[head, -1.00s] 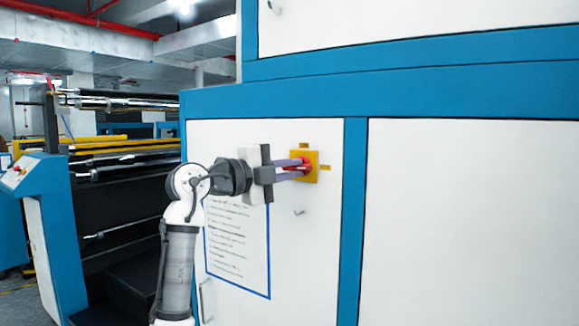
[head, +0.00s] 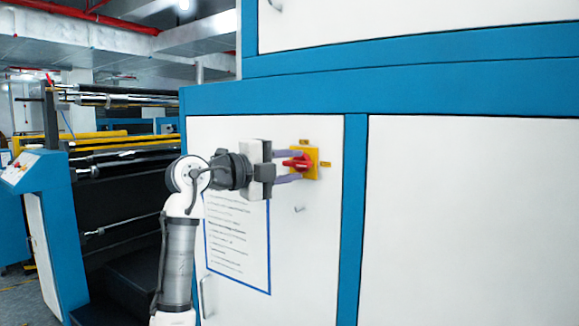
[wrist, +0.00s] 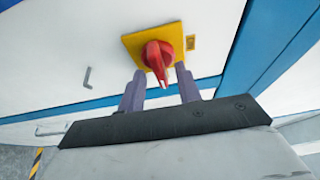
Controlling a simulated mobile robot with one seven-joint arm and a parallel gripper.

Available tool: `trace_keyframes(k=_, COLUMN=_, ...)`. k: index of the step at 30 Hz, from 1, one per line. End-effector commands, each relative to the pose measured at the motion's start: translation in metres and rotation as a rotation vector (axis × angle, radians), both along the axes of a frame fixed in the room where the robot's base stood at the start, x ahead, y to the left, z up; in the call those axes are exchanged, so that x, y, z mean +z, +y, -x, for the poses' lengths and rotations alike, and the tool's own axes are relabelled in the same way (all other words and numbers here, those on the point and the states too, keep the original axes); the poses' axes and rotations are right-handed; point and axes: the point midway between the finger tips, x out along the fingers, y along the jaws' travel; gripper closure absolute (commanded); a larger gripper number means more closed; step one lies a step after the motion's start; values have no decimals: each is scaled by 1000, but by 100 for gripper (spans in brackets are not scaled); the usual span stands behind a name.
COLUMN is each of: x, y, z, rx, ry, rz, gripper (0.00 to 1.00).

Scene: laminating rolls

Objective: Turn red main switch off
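The red main switch (head: 297,162) is a rotary knob on a square yellow plate (head: 313,170) on the white cabinet door. In the head view its grip lies roughly level. In the wrist view the red knob (wrist: 158,57) sits on the yellow plate (wrist: 134,42), its grip pointing down the picture. My gripper (head: 291,166) is open, one finger above and one below the knob. In the wrist view the fingers of my gripper (wrist: 160,74) straddle the lower part of the knob, with gaps showing. Whether a fingertip touches the plate cannot be told.
A blue-framed instruction sheet (head: 238,240) is below my gripper. A small hook handle (head: 299,209) sticks out under the switch. Blue cabinet frame (head: 352,220) borders the door; rollers stand at left.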

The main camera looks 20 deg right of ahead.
Motion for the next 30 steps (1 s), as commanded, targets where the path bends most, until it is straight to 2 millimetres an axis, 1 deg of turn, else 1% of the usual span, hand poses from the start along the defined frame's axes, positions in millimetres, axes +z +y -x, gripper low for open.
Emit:
trace_keyframes(k=7, x=0, y=1, z=0, rx=0, ry=1, rz=1, gripper=66)
trace_keyframes(k=11, x=-1, y=11, z=3, rx=1, ry=0, rz=3, gripper=66)
trace_keyframes(k=14, x=-2, y=28, z=7, rx=2, ry=-1, rz=3, gripper=66)
trace_keyframes(k=21, x=-2, y=82, z=22, rx=3, ry=-1, rz=2, gripper=66)
trace_keyframes(k=24, x=-1, y=101, z=28, rx=2, ry=-2, rz=2, gripper=66)
trace_keyframes(k=27, x=-1, y=117, z=32, rx=1, ry=0, rz=1, gripper=66)
trace_keyframes(k=30, x=0, y=127, z=35, rx=1, ry=-1, rz=2, gripper=66)
